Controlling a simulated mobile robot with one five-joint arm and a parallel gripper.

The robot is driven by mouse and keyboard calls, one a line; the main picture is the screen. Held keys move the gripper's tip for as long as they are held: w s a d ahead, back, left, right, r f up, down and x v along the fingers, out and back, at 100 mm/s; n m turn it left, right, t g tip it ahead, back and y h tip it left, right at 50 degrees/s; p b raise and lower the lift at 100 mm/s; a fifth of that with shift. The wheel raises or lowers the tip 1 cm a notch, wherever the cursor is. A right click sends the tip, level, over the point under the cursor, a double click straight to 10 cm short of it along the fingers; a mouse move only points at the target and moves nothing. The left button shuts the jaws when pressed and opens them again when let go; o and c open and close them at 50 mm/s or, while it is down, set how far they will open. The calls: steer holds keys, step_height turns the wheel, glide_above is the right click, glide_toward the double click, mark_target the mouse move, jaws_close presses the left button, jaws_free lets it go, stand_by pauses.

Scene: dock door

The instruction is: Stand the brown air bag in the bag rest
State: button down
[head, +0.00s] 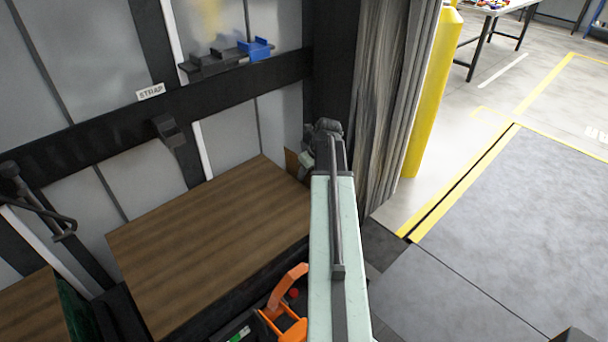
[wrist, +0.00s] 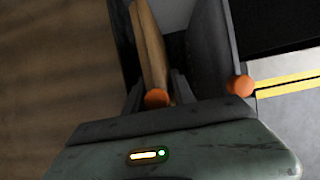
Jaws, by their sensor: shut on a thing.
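The brown air bag (wrist: 150,45) shows edge-on in the wrist view, a thin upright brown slab between the dark fingers of my gripper (wrist: 175,30). My gripper is shut on it. In the head view my gripper (head: 322,140) is at the far end of my pale green arm, near the wall corner. A small brown edge of the bag (head: 292,163) shows to its left, just above the far corner of the wooden box top. Most of the bag is hidden behind my gripper. I cannot make out the bag rest with certainty.
A wood-topped box (head: 210,245) stands left of my arm. A dark wall rail holds a blue bracket (head: 256,48) and a STRAP label (head: 150,92). A grey curtain (head: 385,110) and yellow post (head: 432,95) stand to the right. The floor beyond (head: 510,230) is clear.

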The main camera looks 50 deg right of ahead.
steer(key=shift+f+b, duration=0.6)
steer(key=c, duration=1)
jaws_free()
steer(key=shift+o, duration=0.2)
steer(key=p+v, duration=0.6)
steer(key=v, duration=0.1)
steer(key=shift+w+r+p, duration=0.15)
steer(key=shift+r+p, duration=0.05)
steer(key=shift+p, duration=0.2)
steer(key=shift+r+p, duration=0.35)
steer(key=shift+s+f, duration=0.1)
steer(key=shift+s, duration=0.15)
